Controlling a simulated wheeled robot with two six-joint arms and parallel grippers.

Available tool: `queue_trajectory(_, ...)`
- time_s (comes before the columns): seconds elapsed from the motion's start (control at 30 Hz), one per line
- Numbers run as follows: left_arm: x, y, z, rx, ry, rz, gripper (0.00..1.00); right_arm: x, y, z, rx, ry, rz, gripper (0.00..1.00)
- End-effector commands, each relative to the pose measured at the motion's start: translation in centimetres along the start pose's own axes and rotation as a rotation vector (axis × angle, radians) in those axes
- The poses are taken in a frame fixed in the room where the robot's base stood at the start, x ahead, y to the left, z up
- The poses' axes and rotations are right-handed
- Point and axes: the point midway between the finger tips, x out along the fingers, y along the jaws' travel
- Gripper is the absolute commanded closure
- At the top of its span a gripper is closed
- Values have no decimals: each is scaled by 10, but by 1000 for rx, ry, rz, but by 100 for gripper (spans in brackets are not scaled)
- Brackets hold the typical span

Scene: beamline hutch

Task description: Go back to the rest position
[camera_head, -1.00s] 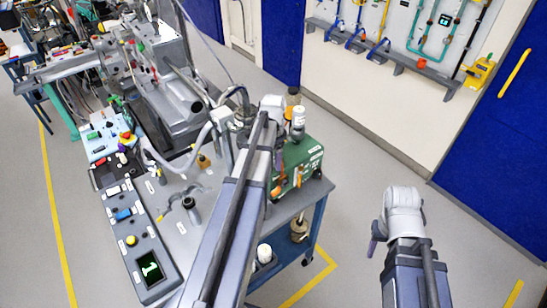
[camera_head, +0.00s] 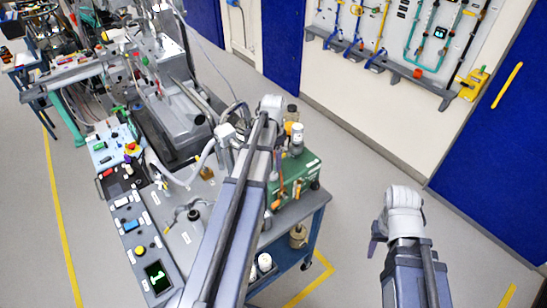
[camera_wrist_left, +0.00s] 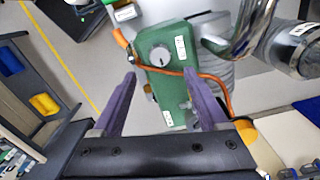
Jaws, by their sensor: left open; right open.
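My left arm reaches up the middle of the head view, its wrist beside the green box (camera_head: 300,178) on the bench. In the left wrist view the two purple fingers of my left gripper (camera_wrist_left: 160,76) are spread apart with nothing held between them. The green box (camera_wrist_left: 165,58), with a round knob and an orange hose, shows beyond and between the fingers; I cannot tell how close it is. My right gripper (camera_head: 377,237) is at the lower right of the head view over open floor. Only part of its purple finger shows, and no object is seen in it.
The bench (camera_head: 309,208) carries a control panel with a green display (camera_head: 158,277) and metal machinery. A bottle (camera_head: 296,139) stands by the green box. A wall rack (camera_head: 420,75) and blue door (camera_head: 490,140) are behind. The floor around my right arm is clear.

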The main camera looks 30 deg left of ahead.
Motion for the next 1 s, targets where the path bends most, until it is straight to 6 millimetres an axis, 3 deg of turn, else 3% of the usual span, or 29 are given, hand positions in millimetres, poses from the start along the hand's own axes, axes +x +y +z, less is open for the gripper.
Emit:
queue_trajectory(0.33,1,0,0,0,0,0,24,1,0,0,0,0,0,50)
queue_trajectory(0.47,14,21,-9,-7,-5,0,24,14,-1,-1,0,0,0,50)
queue_trajectory(0.57,38,67,-27,-30,-17,-3,24,38,-4,-2,-2,1,1,50)
queue_trajectory(0.73,87,174,-51,-103,-45,-21,24,87,-8,-6,-4,1,1,50)
queue_trajectory(0.9,126,263,-53,-178,-64,-50,24,126,-11,-8,-7,2,2,50)
queue_trajectory(1.0,141,300,-49,-216,-68,-65,24,141,-13,-9,-9,2,3,50)
